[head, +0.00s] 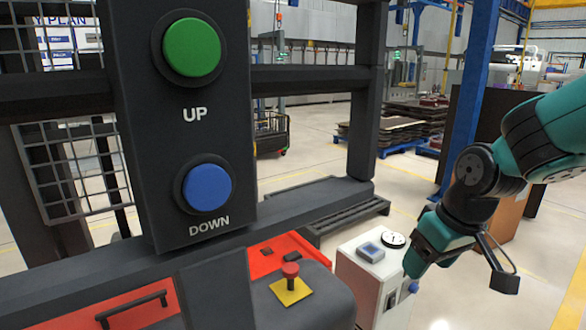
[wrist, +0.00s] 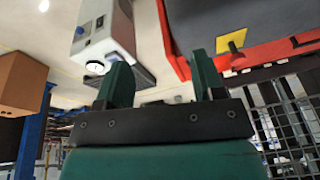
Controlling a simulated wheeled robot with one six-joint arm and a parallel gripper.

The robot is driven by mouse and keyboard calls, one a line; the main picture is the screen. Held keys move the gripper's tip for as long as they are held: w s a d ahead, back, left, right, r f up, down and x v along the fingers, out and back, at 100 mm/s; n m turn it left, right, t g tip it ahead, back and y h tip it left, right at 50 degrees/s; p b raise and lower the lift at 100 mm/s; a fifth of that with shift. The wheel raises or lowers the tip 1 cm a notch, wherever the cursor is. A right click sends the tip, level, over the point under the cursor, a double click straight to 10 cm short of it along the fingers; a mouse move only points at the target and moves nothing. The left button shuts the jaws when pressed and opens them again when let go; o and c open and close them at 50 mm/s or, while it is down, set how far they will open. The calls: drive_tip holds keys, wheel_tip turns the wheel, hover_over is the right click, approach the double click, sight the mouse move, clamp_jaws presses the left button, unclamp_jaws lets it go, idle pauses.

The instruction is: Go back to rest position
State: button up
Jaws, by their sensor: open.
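My gripper (head: 412,266) is at the right side of the head view, beside the white control box, pointing down and to the left. In the wrist view its two green fingers (wrist: 161,80) stand apart with nothing between them. A dark panel (head: 222,126) stands at the left of the head view. It bears a green UP button (head: 192,47) and a blue DOWN button (head: 208,187). My gripper is apart from both buttons, to their right and lower in the picture.
The white box (head: 358,282) has a gauge (head: 393,240) and also shows in the wrist view (wrist: 108,28). A blue post (head: 478,85) rises behind my arm. Open floor (head: 440,300) lies below my gripper.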

drive_tip(key=s+d+f+m+h, duration=0.2)
drive_tip(key=s+d+f+m, duration=0.15)
drive_tip(key=s+d, duration=0.4)
drive_tip(key=s+a+r+n+g+y+p, duration=0.1)
drive_tip(key=s+a+r+n+y, duration=0.1)
drive_tip(key=s+a+r, duration=0.3)
drive_tip(key=s+a+r+n+g+y+p, duration=0.1)
drive_tip(key=s+a+r+n, duration=0.3)
drive_tip(key=a, duration=0.6)
wheel_tip(320, 180, up, 2)
drive_tip(key=shift+s+a+r+g+y+p, duration=0.15)
drive_tip(key=shift+s+g+y+p, duration=0.15)
drive_tip(key=shift+s+y+p, duration=0.5)
drive_tip(key=shift+s, duration=0.1)
